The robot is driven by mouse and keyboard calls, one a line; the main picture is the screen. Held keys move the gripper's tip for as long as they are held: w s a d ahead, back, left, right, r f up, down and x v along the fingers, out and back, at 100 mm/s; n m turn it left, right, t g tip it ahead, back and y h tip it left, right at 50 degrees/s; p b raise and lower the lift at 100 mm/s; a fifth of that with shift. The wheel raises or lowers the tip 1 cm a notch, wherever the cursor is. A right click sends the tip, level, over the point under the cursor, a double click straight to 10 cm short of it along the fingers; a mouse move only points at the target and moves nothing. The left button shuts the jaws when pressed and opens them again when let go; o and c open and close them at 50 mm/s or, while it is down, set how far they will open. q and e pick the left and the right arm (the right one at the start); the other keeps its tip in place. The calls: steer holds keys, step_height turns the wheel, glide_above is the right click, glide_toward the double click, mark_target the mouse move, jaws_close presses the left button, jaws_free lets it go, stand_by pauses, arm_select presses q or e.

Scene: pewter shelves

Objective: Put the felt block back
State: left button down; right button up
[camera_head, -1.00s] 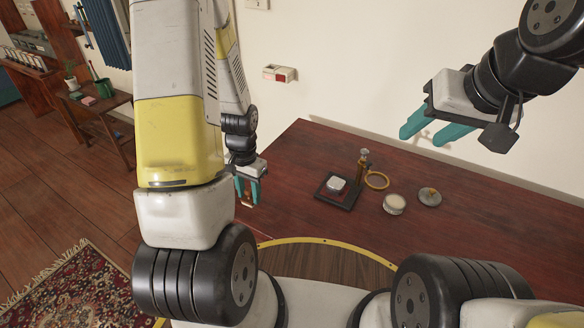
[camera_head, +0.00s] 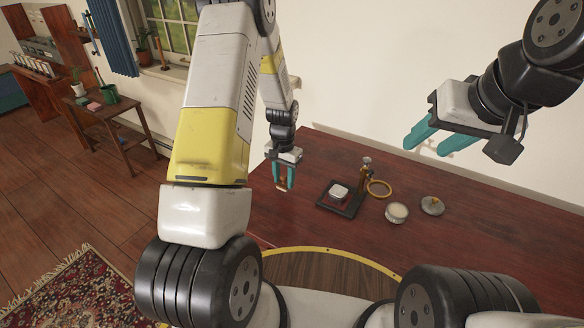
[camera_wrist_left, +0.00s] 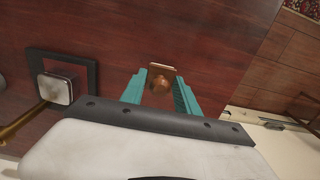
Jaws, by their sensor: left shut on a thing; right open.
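A small brown block with a round knob, seemingly the felt block (camera_wrist_left: 160,84), is held between the teal fingers of my left gripper (camera_head: 284,184). In the left wrist view the fingers (camera_wrist_left: 159,90) flank it, with dark red tabletop below. In the head view the block (camera_head: 281,187) is small and its underside is hidden. It is left of the black stand (camera_head: 352,211) and apart from it. My right gripper (camera_head: 428,146) is open and empty, high at the right over the table's back.
The dark red table (camera_head: 490,238) carries the black stand with a pale square piece (camera_head: 338,191), a yellow ring (camera_head: 380,188), a round pale tin (camera_head: 397,212) and a grey disc with a knob (camera_head: 432,206). The table's right side is clear. A patterned rug (camera_head: 75,290) lies on the floor.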

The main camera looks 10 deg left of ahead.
mark_target(283, 180)
arm_select(q)
steer(key=shift+s+f, duration=0.1)
steer(key=shift+f, duration=1.35)
steer(key=shift+f, duration=0.1)
steer(key=c, duration=0.9)
jaws_free()
